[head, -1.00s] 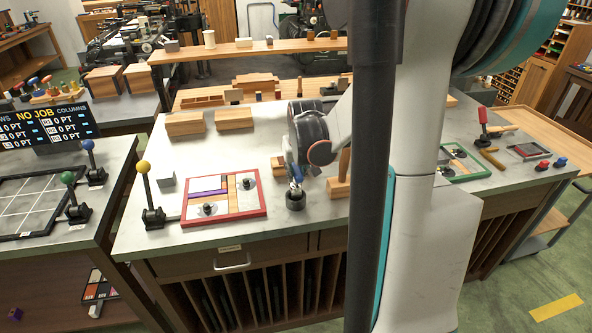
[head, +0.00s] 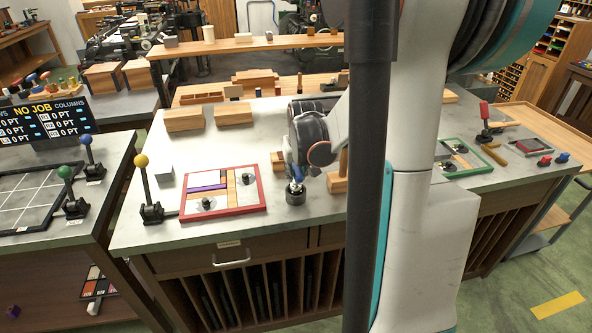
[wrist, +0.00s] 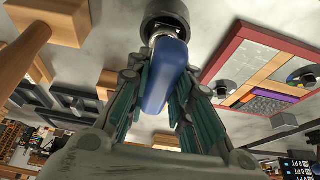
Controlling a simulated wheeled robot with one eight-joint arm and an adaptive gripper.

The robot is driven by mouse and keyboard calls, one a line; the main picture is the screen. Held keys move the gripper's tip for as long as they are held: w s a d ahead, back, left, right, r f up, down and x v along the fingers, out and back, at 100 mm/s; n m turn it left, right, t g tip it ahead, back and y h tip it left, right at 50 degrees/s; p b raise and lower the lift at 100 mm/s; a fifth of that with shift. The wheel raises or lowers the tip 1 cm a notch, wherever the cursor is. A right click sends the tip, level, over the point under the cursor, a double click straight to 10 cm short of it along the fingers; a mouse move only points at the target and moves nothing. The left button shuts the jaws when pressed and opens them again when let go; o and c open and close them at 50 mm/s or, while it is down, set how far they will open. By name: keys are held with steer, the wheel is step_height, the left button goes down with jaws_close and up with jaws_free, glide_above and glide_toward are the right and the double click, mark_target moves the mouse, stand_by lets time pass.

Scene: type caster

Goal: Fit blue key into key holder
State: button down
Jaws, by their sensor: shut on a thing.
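The blue key (wrist: 165,78) is between the teal-lined fingers of my gripper (wrist: 155,95) in the wrist view. A bright metal part shows at its far end, against a dark round holder (wrist: 166,14). In the head view my gripper (head: 296,174) points down at the counter, with the blue key (head: 296,187) just above the dark round holder (head: 295,197). The key looks roughly upright and in line with the holder. I cannot tell how deep its end sits in the holder, as the tip is hidden.
A red-framed tray (head: 227,216) with coloured blocks lies left of the holder. A yellow-knobbed lever (head: 145,185) stands further left. A wooden block with a post (head: 337,183) is close on the right. My arm hides part of the counter.

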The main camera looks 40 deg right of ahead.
steer(key=shift+f+b, duration=0.55)
steer(key=shift+f, duration=0.25)
steer(key=c, duration=1.3)
jaws_free()
steer(key=shift+c, duration=0.2)
steer(key=shift+r, duration=0.15)
steer(key=shift+v, duration=3.65)
